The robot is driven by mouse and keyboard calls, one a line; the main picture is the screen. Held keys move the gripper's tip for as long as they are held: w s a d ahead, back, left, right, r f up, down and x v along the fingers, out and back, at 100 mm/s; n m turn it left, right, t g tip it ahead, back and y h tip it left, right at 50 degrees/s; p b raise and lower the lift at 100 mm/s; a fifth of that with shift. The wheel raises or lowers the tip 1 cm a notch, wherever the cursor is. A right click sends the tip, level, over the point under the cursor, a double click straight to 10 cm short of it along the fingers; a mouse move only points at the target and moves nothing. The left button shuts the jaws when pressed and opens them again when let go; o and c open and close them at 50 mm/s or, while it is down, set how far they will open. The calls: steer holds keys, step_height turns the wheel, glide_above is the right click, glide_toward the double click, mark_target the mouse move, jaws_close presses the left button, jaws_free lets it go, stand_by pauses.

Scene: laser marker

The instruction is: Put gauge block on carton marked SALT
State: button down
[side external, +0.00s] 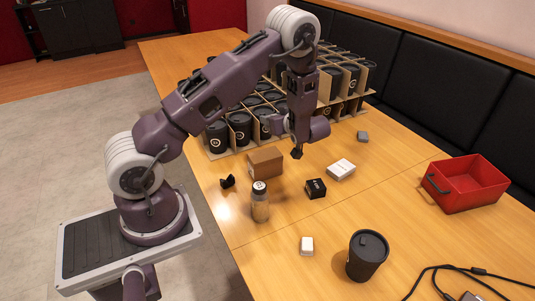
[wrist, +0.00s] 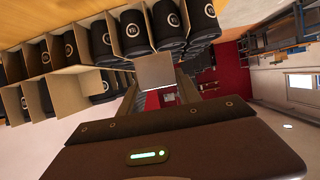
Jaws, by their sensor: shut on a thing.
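My gripper (side external: 295,146) is above the table, behind the small boxes and in front of the cup crates. It is shut on a plain grey block, which I take to be the gauge block (wrist: 155,72); in the wrist view its square face shows between the fingers. In the side view it is small and dark at the fingertips. A brown carton (side external: 265,162), a white carton (side external: 341,169) and a small black box (side external: 316,188) stand on the table below. Their lettering is too small to read, so I cannot tell which is marked SALT.
Cardboard crates of black cups (side external: 240,126) stand behind. A lidded jar (side external: 260,203), a black bow-shaped thing (side external: 227,181), a small white block (side external: 307,245), a grey block (side external: 362,136), a black tumbler (side external: 367,256), a red bin (side external: 466,184) and a cable (side external: 450,268) are spread around.

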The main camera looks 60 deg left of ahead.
mark_target(265, 155)
steer(key=s+f, duration=0.1)
steer(key=f, duration=0.2)
steer(key=s+f, duration=0.1)
steer(key=f, duration=0.2)
steer(key=s+f, duration=0.1)
steer(key=f, duration=0.2)
steer(key=shift+d, duration=0.1)
steer(key=shift+f, duration=0.15)
steer(key=c, duration=0.8)
jaws_free()
steer(key=shift+c, duration=0.2)
